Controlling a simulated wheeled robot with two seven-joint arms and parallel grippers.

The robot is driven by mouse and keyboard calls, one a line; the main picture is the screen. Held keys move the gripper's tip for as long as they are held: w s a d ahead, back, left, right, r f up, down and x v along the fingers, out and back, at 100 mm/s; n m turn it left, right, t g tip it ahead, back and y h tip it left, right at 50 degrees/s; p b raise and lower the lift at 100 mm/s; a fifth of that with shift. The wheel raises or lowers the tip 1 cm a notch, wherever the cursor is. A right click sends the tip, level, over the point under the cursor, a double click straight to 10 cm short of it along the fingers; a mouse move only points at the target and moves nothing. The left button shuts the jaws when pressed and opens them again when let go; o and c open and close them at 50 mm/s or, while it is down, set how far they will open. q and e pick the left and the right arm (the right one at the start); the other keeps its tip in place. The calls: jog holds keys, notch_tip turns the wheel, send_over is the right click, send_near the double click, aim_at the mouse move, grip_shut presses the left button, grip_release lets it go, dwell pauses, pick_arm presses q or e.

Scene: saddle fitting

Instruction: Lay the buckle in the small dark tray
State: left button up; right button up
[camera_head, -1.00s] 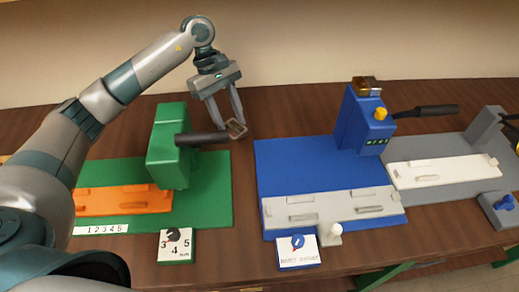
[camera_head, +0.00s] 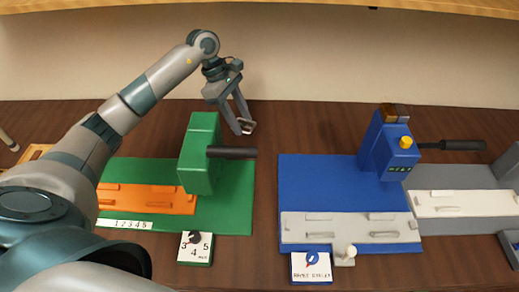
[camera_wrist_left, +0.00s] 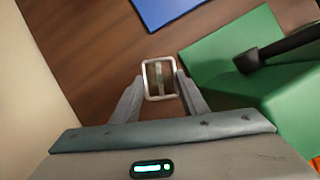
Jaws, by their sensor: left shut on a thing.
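My left gripper (camera_head: 240,119) is shut on the buckle (camera_head: 247,127), a small metal rectangular frame with a center bar. In the left wrist view the buckle (camera_wrist_left: 160,79) sits between the two fingertips (camera_wrist_left: 161,88), over brown table. In the head view it is behind the green press's dark handle, apart from it. The small dark tray cannot be made out in these frames. My right gripper is not in view.
The green press (camera_head: 200,155) with its dark handle (camera_head: 231,152) stands close in front of the gripper. A blue press (camera_head: 388,150) stands on a blue base (camera_head: 315,180) to the right. Bare table (camera_head: 300,125) lies between them at the back.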

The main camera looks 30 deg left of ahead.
pick_arm(q)
notch_tip(320, 180, down, 4)
jog(key=shift+r+p, duration=0.15)
jog(key=shift+p, duration=0.6)
jog(key=shift+f, duration=0.5)
jog(key=shift+f+p, duration=0.8)
jog(key=shift+f, duration=1.1)
